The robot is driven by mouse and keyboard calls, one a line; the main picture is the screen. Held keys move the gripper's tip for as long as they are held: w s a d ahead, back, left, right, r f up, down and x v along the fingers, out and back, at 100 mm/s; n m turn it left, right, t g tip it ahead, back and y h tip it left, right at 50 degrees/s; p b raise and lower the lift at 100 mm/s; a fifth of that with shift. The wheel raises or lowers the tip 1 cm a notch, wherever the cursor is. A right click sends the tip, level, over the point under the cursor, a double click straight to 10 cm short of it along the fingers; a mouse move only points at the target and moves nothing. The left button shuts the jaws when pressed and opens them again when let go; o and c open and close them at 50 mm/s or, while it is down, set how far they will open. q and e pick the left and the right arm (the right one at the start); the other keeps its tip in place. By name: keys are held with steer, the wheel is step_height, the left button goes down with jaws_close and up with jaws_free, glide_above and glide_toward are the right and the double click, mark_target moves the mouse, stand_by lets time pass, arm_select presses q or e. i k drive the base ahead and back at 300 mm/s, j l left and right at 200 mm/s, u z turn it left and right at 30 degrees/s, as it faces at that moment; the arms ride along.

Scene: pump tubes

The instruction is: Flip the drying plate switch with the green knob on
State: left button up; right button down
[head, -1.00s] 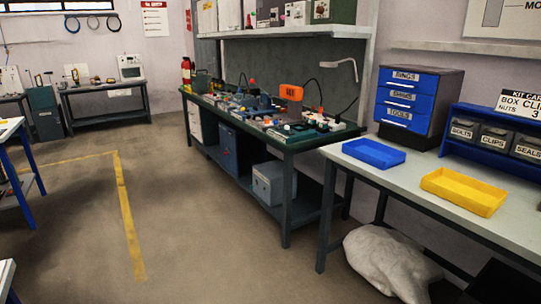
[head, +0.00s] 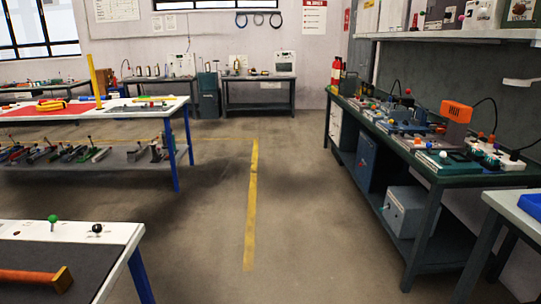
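A small upright lever with a green knob (head: 53,219) stands on the white-edged table at the near left. I cannot tell whether it belongs to the drying plate switch. Several small devices with coloured knobs sit on the dark green bench (head: 400,133) at the right; their labels and switch positions are too small to tell. Neither of my grippers is in view.
A black knob (head: 97,228) and an orange bar (head: 28,275) are on the near left table (head: 128,236). A blue-legged table (head: 183,115) stands beyond it. A grey box (head: 408,211) sits on the bench's lower shelf. The floor (head: 215,210) between is clear.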

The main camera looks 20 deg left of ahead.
mark_target(52, 219)
steer(key=i+u, duration=0.15)
steer(key=u, duration=0.3)
steer(key=i+l+u, duration=0.1)
steer(key=u, duration=0.35)
steer(key=i+l+u, duration=0.15)
steer(key=u, duration=0.25)
steer(key=i+l+u, duration=0.15)
steer(key=u, duration=0.3)
steer(key=i+l+u, duration=0.1)
steer(key=u, duration=0.35)
steer(key=i+l+u, duration=0.15)
steer(key=l+u, duration=0.15)
steer(key=u, duration=0.15)
steer(key=l+u, duration=0.3)
steer(key=u, duration=0.15)
steer(key=i+l+u, duration=0.1)
steer(key=l+u, duration=0.15)
steer(key=i+l+u, duration=0.1)
steer(key=l+u, duration=0.35)
steer(key=l, duration=0.2)
steer(key=i, duration=0.05)
